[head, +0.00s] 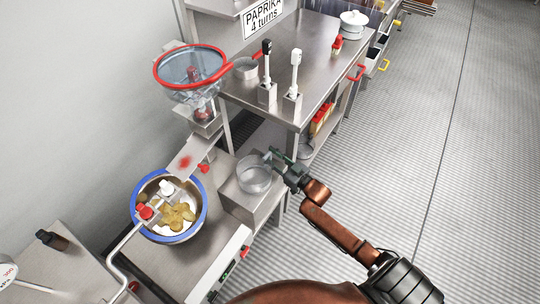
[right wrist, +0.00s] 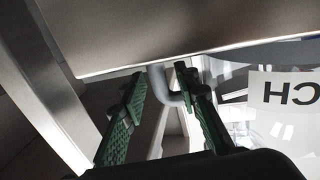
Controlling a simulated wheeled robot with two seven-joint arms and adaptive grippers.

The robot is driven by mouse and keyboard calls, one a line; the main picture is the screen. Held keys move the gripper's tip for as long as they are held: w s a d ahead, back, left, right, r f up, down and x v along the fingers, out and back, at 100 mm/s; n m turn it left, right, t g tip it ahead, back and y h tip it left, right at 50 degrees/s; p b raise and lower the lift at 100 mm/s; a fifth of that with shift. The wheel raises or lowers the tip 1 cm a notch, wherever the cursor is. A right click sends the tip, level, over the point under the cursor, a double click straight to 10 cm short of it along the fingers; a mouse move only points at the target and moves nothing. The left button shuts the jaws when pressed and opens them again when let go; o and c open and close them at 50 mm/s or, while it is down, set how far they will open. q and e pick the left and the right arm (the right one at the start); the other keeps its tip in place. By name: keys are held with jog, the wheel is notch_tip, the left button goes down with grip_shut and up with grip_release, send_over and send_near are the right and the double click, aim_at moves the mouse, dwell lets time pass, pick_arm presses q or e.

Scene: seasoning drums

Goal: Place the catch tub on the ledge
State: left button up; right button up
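The catch tub (head: 254,176) is a clear round tub on top of a box-shaped metal ledge (head: 245,207), right of the blue-rimmed bowl. In the right wrist view the tub shows at the right edge, with a white label (right wrist: 288,92) on its wall. My right gripper (head: 272,156) is at the tub's upper right side. In the right wrist view its green fingers (right wrist: 160,88) stand apart, with the tub's grey looped handle (right wrist: 158,82) between them. A gap shows between the left finger and the handle. My left gripper is out of view.
A blue-rimmed bowl (head: 201,222) with yellowish pieces stands left of the ledge. A red-rimmed clear hopper (head: 180,78) and a chute with red powder (head: 192,152) are above it. A metal table (head: 312,55) with two levers is behind. The floor at right is clear.

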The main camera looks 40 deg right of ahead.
jog(key=shift+r, duration=0.15)
jog(key=shift+s, duration=0.3)
jog(key=s, duration=0.2)
jog(key=s+d+p, duration=0.1)
jog(key=s, duration=0.1)
jog(key=shift+s+p, duration=0.3)
jog(key=shift+s, duration=0.05)
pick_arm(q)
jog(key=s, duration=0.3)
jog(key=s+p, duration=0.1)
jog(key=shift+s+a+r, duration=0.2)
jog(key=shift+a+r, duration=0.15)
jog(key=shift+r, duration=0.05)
pick_arm(e)
jog(key=s+d, duration=0.1)
jog(key=s, duration=0.5)
jog(key=shift+s+d, duration=0.2)
jog(key=shift+s, duration=0.05)
